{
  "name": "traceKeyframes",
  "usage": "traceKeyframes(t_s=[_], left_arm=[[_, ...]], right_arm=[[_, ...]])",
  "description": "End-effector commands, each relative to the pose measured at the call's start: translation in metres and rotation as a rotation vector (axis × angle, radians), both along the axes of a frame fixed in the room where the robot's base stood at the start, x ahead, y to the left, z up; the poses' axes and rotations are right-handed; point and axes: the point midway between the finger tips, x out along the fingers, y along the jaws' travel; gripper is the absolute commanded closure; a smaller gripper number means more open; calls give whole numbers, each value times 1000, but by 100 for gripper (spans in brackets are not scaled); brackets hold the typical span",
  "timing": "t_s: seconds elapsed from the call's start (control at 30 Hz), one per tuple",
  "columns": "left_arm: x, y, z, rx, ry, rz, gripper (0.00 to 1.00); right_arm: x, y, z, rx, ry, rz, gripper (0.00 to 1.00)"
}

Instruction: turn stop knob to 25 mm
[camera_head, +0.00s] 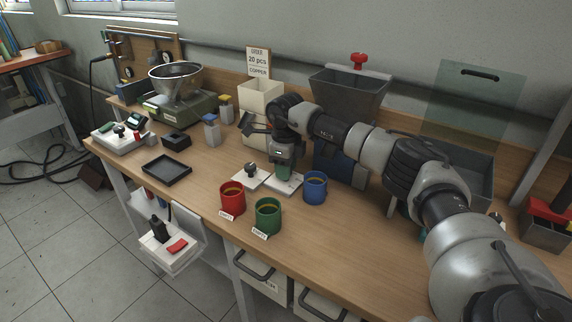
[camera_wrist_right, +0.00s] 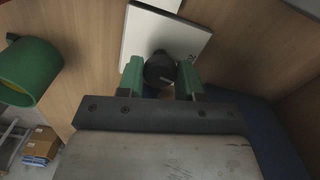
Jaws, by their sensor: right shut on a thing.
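The stop knob (camera_wrist_right: 160,68) is dark and round and stands on a white plate (camera_wrist_right: 140,38) in the right wrist view. My right gripper (camera_wrist_right: 161,78) has its green fingers on both sides of it and is shut on it. In the head view the same gripper (camera_head: 284,172) points down over the white plate (camera_head: 291,185), and its fingers hide the knob. Small marks on the plate are too small to read, so I cannot tell the knob's setting. My left gripper is not in view.
A second white plate with a dark knob (camera_head: 251,169) lies just left of the gripper. Red (camera_head: 232,203), green (camera_head: 268,222) and blue (camera_head: 315,192) cups stand close in front and to the right. A grey hopper (camera_head: 348,98) stands behind my right arm.

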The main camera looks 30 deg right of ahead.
Motion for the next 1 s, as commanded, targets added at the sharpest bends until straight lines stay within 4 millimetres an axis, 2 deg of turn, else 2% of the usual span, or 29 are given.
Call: traceKeyframes(t_s=[0.1, 0.6, 1.0], left_arm=[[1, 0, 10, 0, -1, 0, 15], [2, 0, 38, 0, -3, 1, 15], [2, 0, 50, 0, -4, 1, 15]], right_arm=[[0, 0, 4, 0, -1, -98, 88], [1, 0, 4, 2, -3, -562, 88], [1, 0, 3, 1, -5, -809, 88]])
